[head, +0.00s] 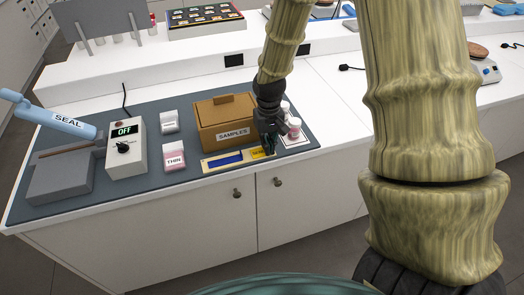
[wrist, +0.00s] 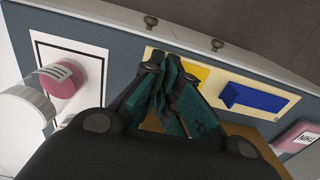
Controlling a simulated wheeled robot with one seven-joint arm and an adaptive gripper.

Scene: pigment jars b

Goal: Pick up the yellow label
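The yellow label (head: 258,153) lies at the right end of a pale tray (head: 208,168), next to a blue strip (head: 226,160). Dark lettering shows on it in the head view, partly covered by my gripper (head: 270,148). In the wrist view the yellow label (wrist: 197,72) shows just right of my gripper's fingertips (wrist: 164,64), which hide part of it. The fingers with teal pads are drawn together, and nothing is clearly seen between them. Whether the tips touch the label cannot be told.
A brown SAMPLES box (head: 226,122) stands behind the tray. Pink-and-white jars (head: 294,128) stand close on the right on a black-framed white sheet (wrist: 92,62). A THIN container (head: 174,157) is to the left. The counter's front edge is near.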

